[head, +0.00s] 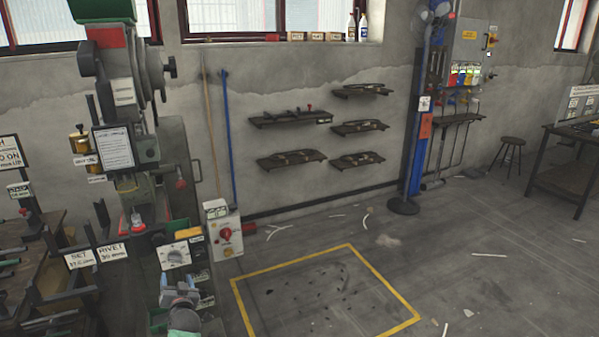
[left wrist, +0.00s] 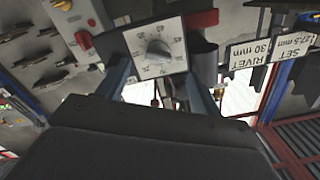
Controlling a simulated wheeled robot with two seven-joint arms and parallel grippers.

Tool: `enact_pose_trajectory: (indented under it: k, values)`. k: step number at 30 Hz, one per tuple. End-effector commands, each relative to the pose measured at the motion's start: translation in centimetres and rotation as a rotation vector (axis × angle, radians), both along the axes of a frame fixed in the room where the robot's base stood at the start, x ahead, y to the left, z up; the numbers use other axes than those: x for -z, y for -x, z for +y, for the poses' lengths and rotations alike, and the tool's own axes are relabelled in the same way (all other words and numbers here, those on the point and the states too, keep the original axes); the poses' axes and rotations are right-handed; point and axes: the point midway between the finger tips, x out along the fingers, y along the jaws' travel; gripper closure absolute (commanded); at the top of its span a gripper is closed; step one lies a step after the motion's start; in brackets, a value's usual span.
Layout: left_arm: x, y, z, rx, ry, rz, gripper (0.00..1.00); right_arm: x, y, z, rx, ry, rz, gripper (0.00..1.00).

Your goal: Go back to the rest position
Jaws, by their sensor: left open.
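My left gripper (head: 179,284) is low in the head view, in front of the rivet press (head: 130,150) and just below its white dial box (head: 175,255). In the left wrist view the two fingers of my left gripper (left wrist: 158,82) stand wide apart with nothing between them. The dial (left wrist: 157,48) shows beyond the fingertips; I cannot tell the exact gap. The label plates (left wrist: 262,50) reading SET and RIVET lie to the right there. My right gripper is in neither view.
A control box with a red knob (head: 224,232) stands right of the press. A yellow floor frame (head: 375,268) with scattered bits lies ahead. Open floor lies to the right.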

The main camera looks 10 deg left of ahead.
Motion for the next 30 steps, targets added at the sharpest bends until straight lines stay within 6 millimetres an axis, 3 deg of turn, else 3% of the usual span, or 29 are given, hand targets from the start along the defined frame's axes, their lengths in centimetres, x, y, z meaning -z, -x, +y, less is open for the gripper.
enact_pose_trajectory:
  k: [6,11,14,17,24,30]
  values:
    - [2.9,2.0,1.5,-0.123,0.158,0.16,0.35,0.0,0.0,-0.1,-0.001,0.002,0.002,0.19]
    - [1.6,3.5,-0.7,-0.154,0.333,0.257,0.35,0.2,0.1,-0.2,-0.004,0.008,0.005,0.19]
    - [-0.2,4.3,-3.8,-0.123,0.433,0.316,0.35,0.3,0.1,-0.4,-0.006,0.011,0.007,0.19]
    - [-1.3,6.2,-8.0,-0.063,0.522,0.4,0.35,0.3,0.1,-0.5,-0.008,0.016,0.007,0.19]
    - [-0.7,15.4,-19.7,0.145,0.647,0.667,0.35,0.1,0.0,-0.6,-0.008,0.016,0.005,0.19]
    - [0.6,24.1,-27.0,0.297,0.682,0.843,0.35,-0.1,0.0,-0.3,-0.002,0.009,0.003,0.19]
